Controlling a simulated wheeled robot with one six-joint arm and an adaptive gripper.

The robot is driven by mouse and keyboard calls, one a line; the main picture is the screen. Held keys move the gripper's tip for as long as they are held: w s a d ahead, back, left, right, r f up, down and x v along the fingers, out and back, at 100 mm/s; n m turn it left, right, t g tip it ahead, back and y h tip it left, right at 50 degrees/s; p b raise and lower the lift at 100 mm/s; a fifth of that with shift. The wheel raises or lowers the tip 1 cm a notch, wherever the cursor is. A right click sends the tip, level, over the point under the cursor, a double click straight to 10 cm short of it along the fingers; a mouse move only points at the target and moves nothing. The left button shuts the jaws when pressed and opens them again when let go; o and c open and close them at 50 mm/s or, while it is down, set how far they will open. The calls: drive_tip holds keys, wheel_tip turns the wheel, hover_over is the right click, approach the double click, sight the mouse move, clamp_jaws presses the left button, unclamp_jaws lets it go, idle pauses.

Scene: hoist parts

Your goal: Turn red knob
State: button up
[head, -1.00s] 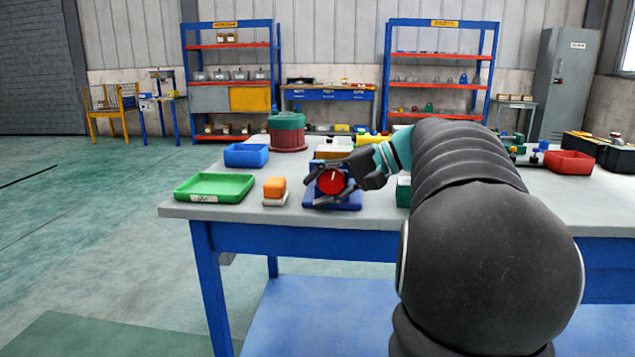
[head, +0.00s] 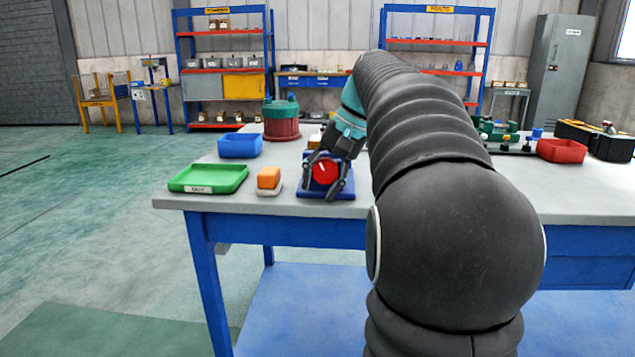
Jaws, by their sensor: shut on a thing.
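The red knob (head: 325,172) is round with a white pointer mark on its face. It sits on a blue base (head: 313,193) near the front edge of the grey table. My gripper (head: 325,185) comes from above and behind, with its black fingers on the left and right of the knob. It is shut on the knob. The fingers hide part of the knob's sides and of the base. The white mark tilts toward the upper left.
A green tray (head: 172,186), an orange block (head: 268,178) on a pale base and a blue bin (head: 222,152) stand to the left. A red-green drum (head: 281,128) is behind. A red bin (head: 562,151) is far right. My arm hides the table's middle.

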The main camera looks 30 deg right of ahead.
drive_tip(key=g+h, duration=0.1)
drive_tip(key=h, duration=0.1)
drive_tip(key=g+h, duration=0.1)
drive_tip(key=d+g+h, duration=0.1)
drive_tip(key=h, duration=0.1)
drive_tip(key=shift+s+r+g+h, duration=0.1)
drive_tip(key=shift+s+g+h, duration=0.15)
drive_tip(key=shift+g+h, duration=0.05)
drive_tip(key=g+h, duration=0.2)
drive_tip(key=h, duration=0.1)
drive_tip(key=d+g+h, duration=0.1)
drive_tip(key=h, duration=0.1)
drive_tip(key=shift+s+r+g, duration=0.25)
drive_tip(key=shift+s+g, duration=0.05)
drive_tip(key=shift+s, duration=0.1)
drive_tip(key=shift+h, duration=0.3)
idle(1.3)
drive_tip(key=o, duration=1)
drive_tip(key=shift+c, duration=0.2)
drive_tip(key=shift+f, duration=0.1)
drive_tip(key=shift+d, duration=0.1)
